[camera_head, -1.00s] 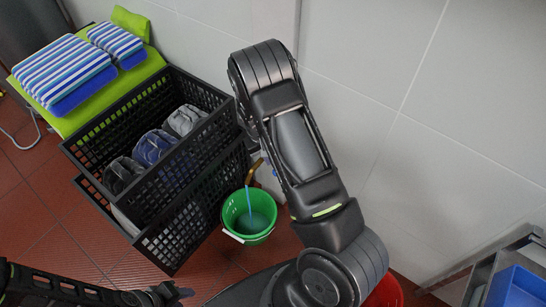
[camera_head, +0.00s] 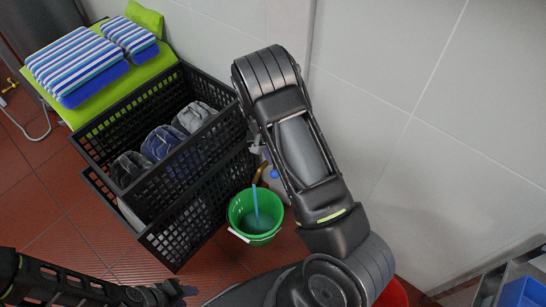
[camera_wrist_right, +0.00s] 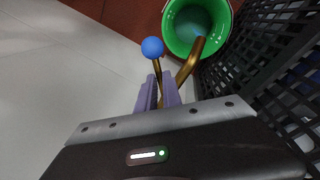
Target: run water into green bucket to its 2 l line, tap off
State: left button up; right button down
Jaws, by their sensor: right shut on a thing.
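The green bucket (camera_head: 234,214) stands upright on the tiled floor beside the crates, with bluish water inside. A blue stream (camera_head: 255,200) runs down into it from the brass spout (camera_head: 262,171). The bucket (camera_wrist_right: 168,32) and spout (camera_wrist_right: 190,62) also show in the right wrist view; the 2 l line cannot be made out. My right gripper (camera_wrist_right: 158,90) is shut on the tap's lever (camera_wrist_right: 157,68), below its blue ball knob (camera_wrist_right: 152,47). My left gripper (camera_head: 180,291) is low at the left, away from the bucket; its jaw opening is unclear.
Stacked black crates (camera_head: 165,205) holding dark and grey bundles stand left of the bucket. Striped cloths (camera_head: 78,66) lie on a green surface behind. A red container (camera_head: 394,293) is partly hidden by my arm. A blue bin (camera_head: 520,293) is at lower right.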

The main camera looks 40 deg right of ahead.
jog(key=c, duration=1.5)
grip_release()
notch_tip(320, 180, up, 8)
jog(key=a, duration=0.1)
jog(key=shift+w+f+p, duration=0.15)
jog(key=shift+w+p, duration=0.3)
jog(key=shift+a, duration=0.1)
